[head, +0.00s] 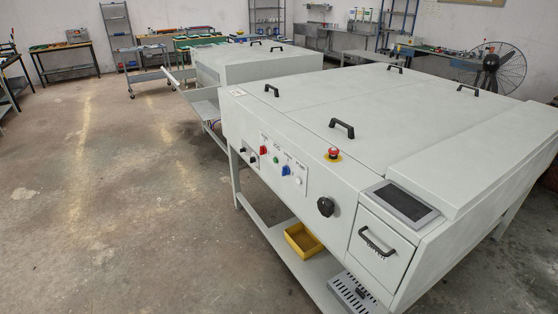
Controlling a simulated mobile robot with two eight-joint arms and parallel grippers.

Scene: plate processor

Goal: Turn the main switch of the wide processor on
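The wide processor (350,110) is a large pale grey machine filling the right half of the head view. Its front panel carries a row of small controls. Among them are a red switch (264,150), a green button (276,159), a blue switch (285,170) and black knobs (251,158). Their labels are too small to read, and I cannot tell the position of any switch. A red emergency button on a yellow base (333,154) sits on the top edge. Neither of my grippers is in view.
A large black knob (325,207), a dark screen (405,203) and a handled drawer (383,237) are at the near end. A yellow bin (302,240) stands on the lower shelf. Concrete floor (110,200) is clear left of the machine. Workbenches and a fan (490,68) stand behind.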

